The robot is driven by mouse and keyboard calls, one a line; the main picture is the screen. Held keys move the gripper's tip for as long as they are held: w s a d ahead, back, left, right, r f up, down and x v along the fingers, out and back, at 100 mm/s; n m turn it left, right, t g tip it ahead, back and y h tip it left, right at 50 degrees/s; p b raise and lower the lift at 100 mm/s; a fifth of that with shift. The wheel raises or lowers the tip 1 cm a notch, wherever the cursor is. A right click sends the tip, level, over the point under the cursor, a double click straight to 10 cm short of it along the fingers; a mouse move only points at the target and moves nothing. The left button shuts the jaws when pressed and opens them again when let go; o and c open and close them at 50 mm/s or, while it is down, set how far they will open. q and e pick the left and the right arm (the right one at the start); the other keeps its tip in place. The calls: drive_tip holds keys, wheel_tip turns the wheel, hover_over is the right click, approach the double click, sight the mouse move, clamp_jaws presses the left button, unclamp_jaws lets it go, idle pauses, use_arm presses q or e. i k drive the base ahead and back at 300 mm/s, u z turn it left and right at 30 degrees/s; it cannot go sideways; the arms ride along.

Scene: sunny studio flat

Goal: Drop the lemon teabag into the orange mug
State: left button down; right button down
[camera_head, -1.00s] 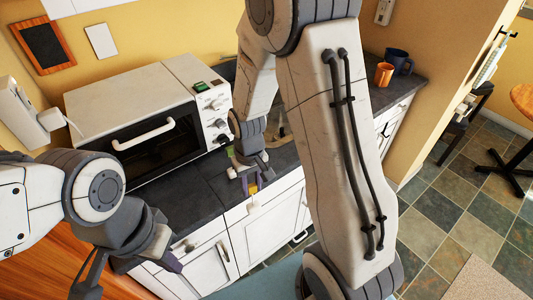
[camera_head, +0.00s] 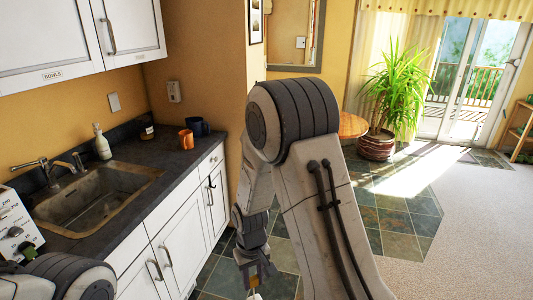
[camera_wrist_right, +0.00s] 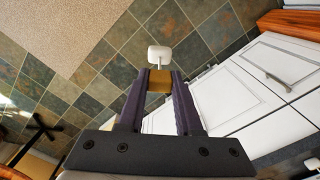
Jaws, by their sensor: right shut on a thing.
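My right gripper (camera_head: 256,280) is shut on the lemon teabag's yellow part (camera_wrist_right: 158,83), low in the head view, right of the cabinets and apart from the mug. In the right wrist view, the gripper (camera_wrist_right: 159,88) pinches the yellow part between its fingertips, and a white part (camera_wrist_right: 160,55) sticks out beyond it. The mug's inside is hard to make out. My left arm shows at the lower left, with its gripper out of frame.
A sink (camera_head: 95,195) with a faucet (camera_head: 58,168) is set in the counter. A soap bottle (camera_head: 102,144) stands behind it. White cabinet fronts (camera_head: 180,228) and a wall end (camera_head: 205,80) border the mugs. Open tiled floor lies to the right, with a potted plant (camera_head: 376,145) farther back.

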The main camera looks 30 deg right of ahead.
sight(188, 145)
drive_tip(key=z, duration=0.2)
drive_tip(key=k, duration=0.4)
drive_tip(key=z, duration=1.3)
drive_tip(key=i, duration=1.55)
drive_tip(key=z, duration=0.2)
drive_tip(key=i, duration=1.6)
drive_tip(key=u, duration=0.9)
drive_tip(key=i, duration=0.9)
drive_tip(key=u, duration=1)
